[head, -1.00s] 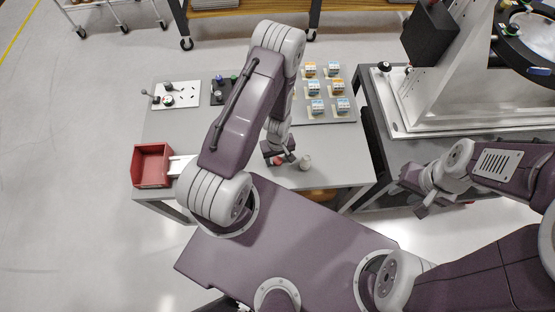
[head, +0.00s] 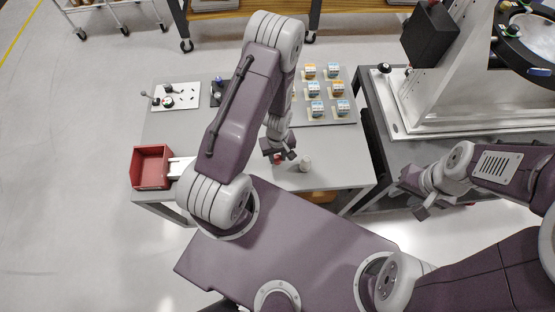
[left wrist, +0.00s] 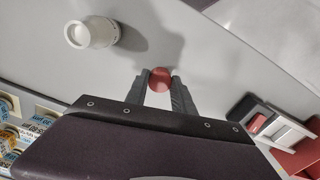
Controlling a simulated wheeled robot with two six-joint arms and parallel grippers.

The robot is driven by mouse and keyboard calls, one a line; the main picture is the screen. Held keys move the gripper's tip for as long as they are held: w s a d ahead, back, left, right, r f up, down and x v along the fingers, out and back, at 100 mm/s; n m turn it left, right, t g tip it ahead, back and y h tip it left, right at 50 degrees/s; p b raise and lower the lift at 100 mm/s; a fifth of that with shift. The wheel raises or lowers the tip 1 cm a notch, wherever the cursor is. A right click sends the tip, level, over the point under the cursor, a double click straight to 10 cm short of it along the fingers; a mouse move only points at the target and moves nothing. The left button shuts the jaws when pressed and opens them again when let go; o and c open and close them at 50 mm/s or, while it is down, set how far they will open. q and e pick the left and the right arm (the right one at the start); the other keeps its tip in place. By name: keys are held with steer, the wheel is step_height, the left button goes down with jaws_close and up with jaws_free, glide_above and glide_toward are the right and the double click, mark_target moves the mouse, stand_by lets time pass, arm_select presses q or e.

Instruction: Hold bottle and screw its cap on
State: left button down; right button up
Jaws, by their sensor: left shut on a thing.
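A white bottle (head: 305,165) stands upright on the grey table (head: 220,135), its open-looking top facing up in the left wrist view (left wrist: 90,34). My left gripper (head: 279,157) is just left of the bottle in the head view and apart from it. It is shut on a round red cap (left wrist: 160,78), held between the fingertips in the left wrist view. The cap's height above the table is hard to tell. My right gripper (head: 416,194) is off the table's right side, away from the bottle, and its finger opening is unclear.
A red bin (head: 151,167) stands at the table's left edge, a white plate with fittings (head: 176,97) at the back left. A machine on a bench (head: 455,100) stands right.

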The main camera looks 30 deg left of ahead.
arm_select(q)
steer(key=s+d+r+p, duration=0.3)
steer(key=s+d+r, duration=0.4)
steer(key=d+r, duration=0.1)
steer(key=shift+s+d+r+p, duration=0.15)
steer(key=shift+s+d+p, duration=0.15)
steer(key=shift+d+p, duration=0.15)
